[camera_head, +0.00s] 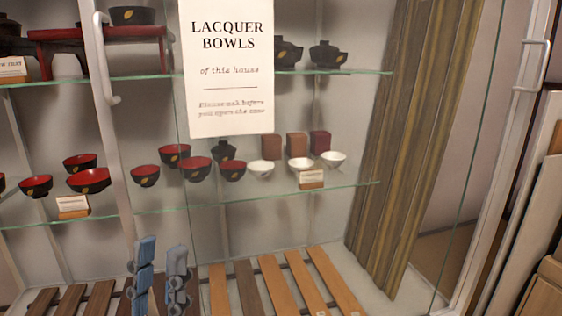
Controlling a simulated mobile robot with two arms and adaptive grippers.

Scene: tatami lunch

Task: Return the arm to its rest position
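My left gripper (161,256) shows at the bottom left of the head view. Its two blue-grey fingers point up and stand apart, with nothing between them. The rest of my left arm is below the frame. The gripper shows in front of the lower part of a glass display case, below the shelf of bowls; I cannot tell how far it is from the glass. My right gripper is not in view.
Glass shelves (350,187) hold several red-and-black bowls (88,180) and white bowls (262,168). A "Lacquer Bowls" sign (231,110) hangs in front. White handles (108,70) show at left and right (531,62). Wooden slats (278,285) lie below.

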